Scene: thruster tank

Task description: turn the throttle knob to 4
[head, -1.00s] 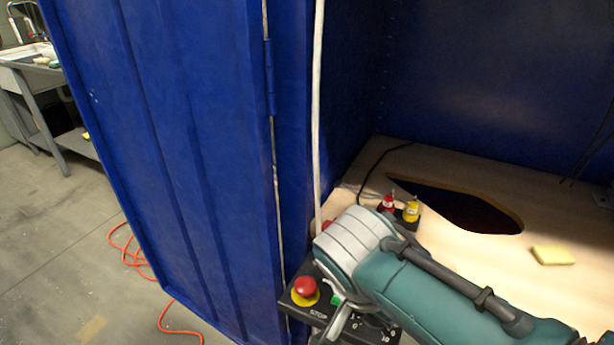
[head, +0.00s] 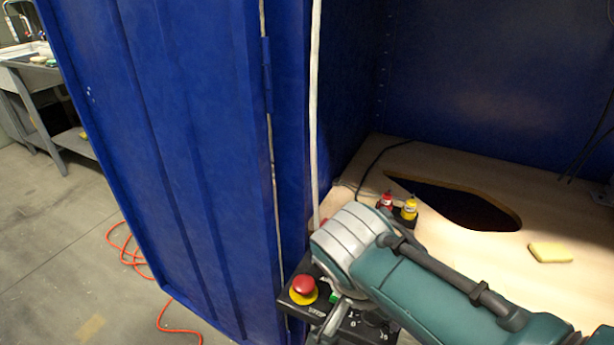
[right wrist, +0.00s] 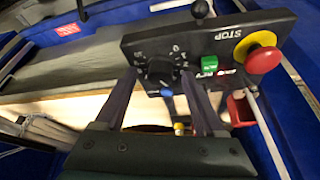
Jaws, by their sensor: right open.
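The throttle knob (right wrist: 160,70) is a round black dial on a black control panel (right wrist: 140,48), with white marks around it. In the right wrist view the panel appears upside down. My right gripper (right wrist: 158,79) is open, with one fingertip on each side of the knob; I cannot tell whether they touch it. The knob's pointer and exact setting are not readable. In the head view my right arm covers much of the panel (head: 325,312), and the knob is mostly hidden. My left gripper is not in view.
The panel also carries a red stop button (right wrist: 264,60) on a yellow ring and a green button (right wrist: 210,66). A black ball-topped lever (right wrist: 200,9) stands at its edge. Behind are red and yellow bottles (head: 409,208), a sponge (head: 551,253) and blue walls.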

